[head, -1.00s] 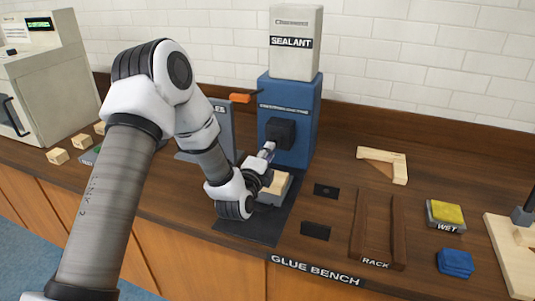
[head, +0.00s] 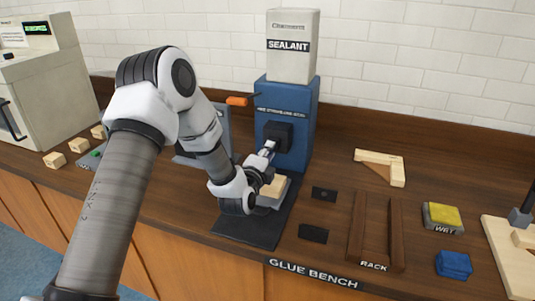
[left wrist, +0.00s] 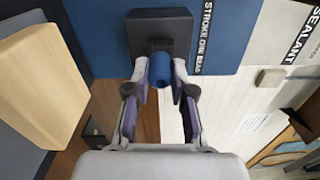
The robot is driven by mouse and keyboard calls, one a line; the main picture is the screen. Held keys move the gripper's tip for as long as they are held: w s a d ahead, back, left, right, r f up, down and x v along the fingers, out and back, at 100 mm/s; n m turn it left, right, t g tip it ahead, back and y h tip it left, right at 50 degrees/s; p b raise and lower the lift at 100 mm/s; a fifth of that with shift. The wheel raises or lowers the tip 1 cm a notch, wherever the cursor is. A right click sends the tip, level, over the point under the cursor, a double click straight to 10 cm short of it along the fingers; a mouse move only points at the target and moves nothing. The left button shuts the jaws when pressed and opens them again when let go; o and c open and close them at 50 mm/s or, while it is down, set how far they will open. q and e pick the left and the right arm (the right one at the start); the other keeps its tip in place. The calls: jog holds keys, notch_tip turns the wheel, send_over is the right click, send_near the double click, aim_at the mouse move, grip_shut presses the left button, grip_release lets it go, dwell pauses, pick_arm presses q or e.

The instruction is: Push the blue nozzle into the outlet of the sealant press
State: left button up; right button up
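The sealant press is a blue body (head: 290,105) with a white SEALANT box (head: 292,45) on top. A black outlet block (head: 277,135) juts from its front; it also shows in the left wrist view (left wrist: 160,30). My left gripper (head: 267,148) is just in front of this block. In the left wrist view, its two fingertips (left wrist: 160,80) are shut around the blue nozzle (left wrist: 160,68). The nozzle's far end meets the block's edge in that view; I cannot tell how deep it sits. The outlet hole is hidden. My right gripper is not in view.
A pale wood piece (head: 274,187) lies on a grey holder below the gripper. An orange-handled lever (head: 237,101) sticks out left of the press. The rack (head: 375,230), a yellow-topped WET pad (head: 443,215) and a folded blue cloth (head: 453,264) are to the right.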

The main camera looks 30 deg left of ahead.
pick_arm(q)
jog(key=o, duration=0.3)
jog(key=shift+o, duration=0.2)
jog(key=v, duration=1.2)
dwell(0.3)
